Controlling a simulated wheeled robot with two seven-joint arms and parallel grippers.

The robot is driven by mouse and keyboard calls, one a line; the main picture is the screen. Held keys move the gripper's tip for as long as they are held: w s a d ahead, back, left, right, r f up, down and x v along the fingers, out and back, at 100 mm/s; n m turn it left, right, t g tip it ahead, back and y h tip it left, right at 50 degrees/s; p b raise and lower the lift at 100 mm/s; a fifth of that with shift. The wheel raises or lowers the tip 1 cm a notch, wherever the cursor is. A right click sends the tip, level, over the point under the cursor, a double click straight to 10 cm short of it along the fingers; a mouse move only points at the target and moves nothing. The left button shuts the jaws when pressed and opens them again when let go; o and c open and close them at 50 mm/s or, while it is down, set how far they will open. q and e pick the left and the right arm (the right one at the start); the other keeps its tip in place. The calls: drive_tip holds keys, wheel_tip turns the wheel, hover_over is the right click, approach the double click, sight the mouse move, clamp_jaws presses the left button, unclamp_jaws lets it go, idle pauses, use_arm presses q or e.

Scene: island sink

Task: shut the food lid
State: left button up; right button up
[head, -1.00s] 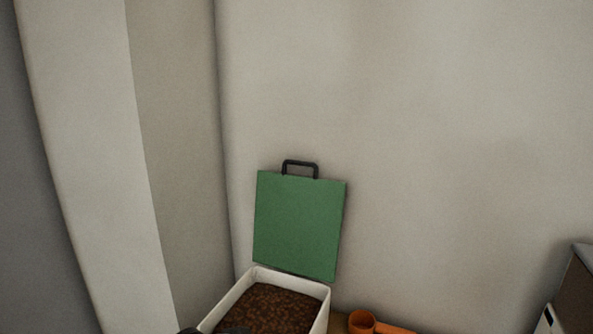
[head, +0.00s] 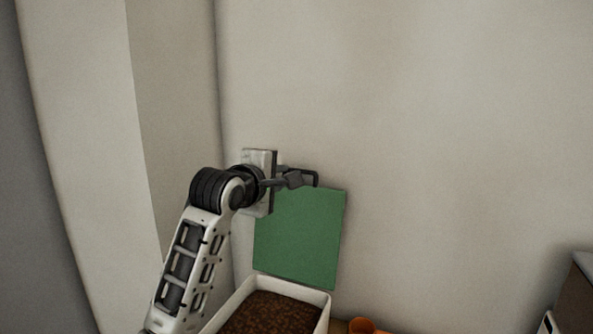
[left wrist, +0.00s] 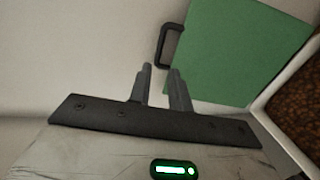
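The food box (head: 262,287) is white and filled with brown kibble. Its green lid (head: 300,238) stands open, upright against the wall, with a black handle (head: 312,175) on its top edge. My left gripper (head: 298,179) is beside the handle at the lid's upper left, and part of the handle is hidden behind it in the head view. In the left wrist view the two fingers of my left gripper (left wrist: 160,72) are apart with a gap between them. The handle (left wrist: 171,46) is just beyond the fingertips, and the lid (left wrist: 240,50) is to the right. My right gripper is not in view.
An orange scoop (head: 362,325) lies right of the box at the bottom edge. The wall (head: 450,130) is close behind the lid. A corner panel (head: 180,120) rises at left. A dark box-like object (head: 578,290) stands at far right.

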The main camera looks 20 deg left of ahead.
use_arm(q)
drive_tip(key=p+x, duration=0.1)
drive_tip(key=x, duration=0.8)
drive_tip(key=shift+w, duration=0.4)
clamp_jaws()
